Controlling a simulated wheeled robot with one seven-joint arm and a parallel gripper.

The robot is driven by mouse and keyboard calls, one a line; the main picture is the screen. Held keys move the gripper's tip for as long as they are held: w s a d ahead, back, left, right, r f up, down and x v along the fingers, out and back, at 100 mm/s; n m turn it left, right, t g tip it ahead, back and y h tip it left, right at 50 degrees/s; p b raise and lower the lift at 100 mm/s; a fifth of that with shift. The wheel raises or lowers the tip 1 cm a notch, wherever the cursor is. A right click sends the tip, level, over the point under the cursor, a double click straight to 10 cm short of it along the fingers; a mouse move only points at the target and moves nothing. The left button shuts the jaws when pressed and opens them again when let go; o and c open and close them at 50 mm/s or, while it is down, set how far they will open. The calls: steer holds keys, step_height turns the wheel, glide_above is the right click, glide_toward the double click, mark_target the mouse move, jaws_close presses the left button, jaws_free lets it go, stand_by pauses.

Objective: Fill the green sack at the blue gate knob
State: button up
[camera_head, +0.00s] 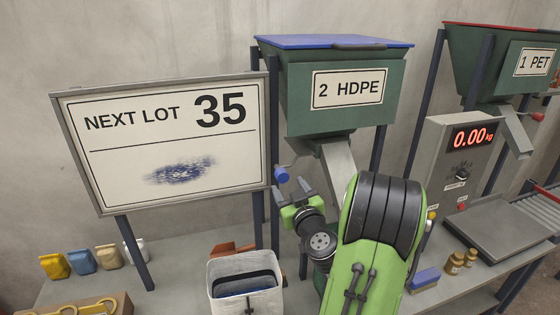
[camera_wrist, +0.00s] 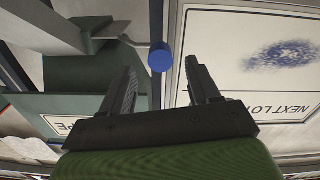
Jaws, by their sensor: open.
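The blue gate knob (camera_head: 281,174) sticks out on a thin rod at the left of the chute under the hopper marked 2 HDPE. My gripper (camera_head: 293,191) is open just below and beside it in the head view. In the wrist view the blue knob (camera_wrist: 160,57) appears between the two fingertips of my gripper (camera_wrist: 160,66), level with or just beyond them; I cannot tell whether they touch it. I cannot make out a green sack. My arm hides the area below the chute.
A white bin (camera_head: 226,297) with dark contents stands below. Several small sacks (camera_head: 82,261) line the left bench. The NEXT LOT 35 board (camera_head: 110,165) stands close left of my gripper. A scale display (camera_head: 472,137) reads 0.00 kg at right, beside the 1 PET hopper (camera_head: 468,50).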

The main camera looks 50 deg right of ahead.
mark_target(286, 181)
steer(key=p+x, duration=0.6)
steer(key=shift+w+d+r, duration=0.1)
steer(key=shift+w+r, duration=0.05)
steer(key=shift+r, duration=0.15)
steer(key=shift+w+d+f+p, duration=0.3)
steer(key=shift+w+p, duration=0.25)
steer(key=shift+p, duration=0.25)
steer(key=shift+c, duration=0.4)
jaws_close()
